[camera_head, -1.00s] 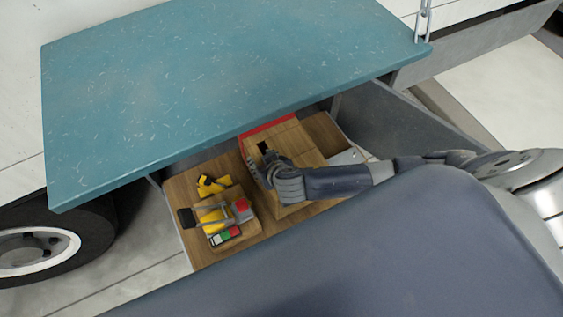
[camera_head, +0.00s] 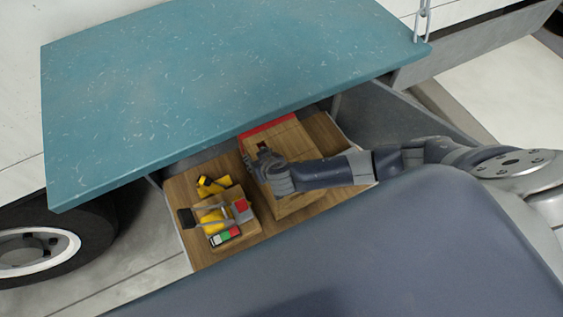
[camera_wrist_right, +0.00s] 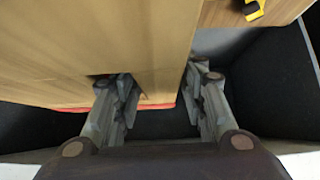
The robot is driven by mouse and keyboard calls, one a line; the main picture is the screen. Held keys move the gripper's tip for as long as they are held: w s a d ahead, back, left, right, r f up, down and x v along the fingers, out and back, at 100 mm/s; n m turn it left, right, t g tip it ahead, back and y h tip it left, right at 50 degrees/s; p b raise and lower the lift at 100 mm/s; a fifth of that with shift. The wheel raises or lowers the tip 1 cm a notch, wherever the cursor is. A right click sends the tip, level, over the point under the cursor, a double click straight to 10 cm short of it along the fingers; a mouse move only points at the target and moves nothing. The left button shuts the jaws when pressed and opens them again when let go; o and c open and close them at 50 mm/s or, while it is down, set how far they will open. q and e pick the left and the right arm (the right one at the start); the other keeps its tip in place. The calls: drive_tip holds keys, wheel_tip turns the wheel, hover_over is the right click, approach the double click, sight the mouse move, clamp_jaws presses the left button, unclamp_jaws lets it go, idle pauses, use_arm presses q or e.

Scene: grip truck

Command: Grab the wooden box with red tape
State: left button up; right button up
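The wooden box with red tape (camera_head: 283,132) lies in the open drawer-like compartment under the teal tabletop. Its red tape (camera_head: 268,125) shows along the far edge, and in the right wrist view (camera_wrist_right: 166,106). My right gripper (camera_head: 262,162) is over the box's left part, at a dark slot in its top. In the right wrist view, the gripper (camera_wrist_right: 163,95) is open. One finger is at the slot and the other is beyond the box's edge, with box wood between them. Whether the fingers touch it, I cannot tell. My left gripper is not in view.
The teal tabletop (camera_head: 225,75) overhangs the compartment's far side. A smaller wooden box (camera_head: 242,232) with yellow, red and black tools stands left of the taped box. The grey compartment wall (camera_head: 385,125) bounds the right. A truck wheel (camera_head: 38,248) is at the lower left.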

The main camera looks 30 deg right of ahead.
clamp_jaws()
drive_tip(key=shift+w+r, duration=0.3)
drive_tip(key=shift+r, duration=0.1)
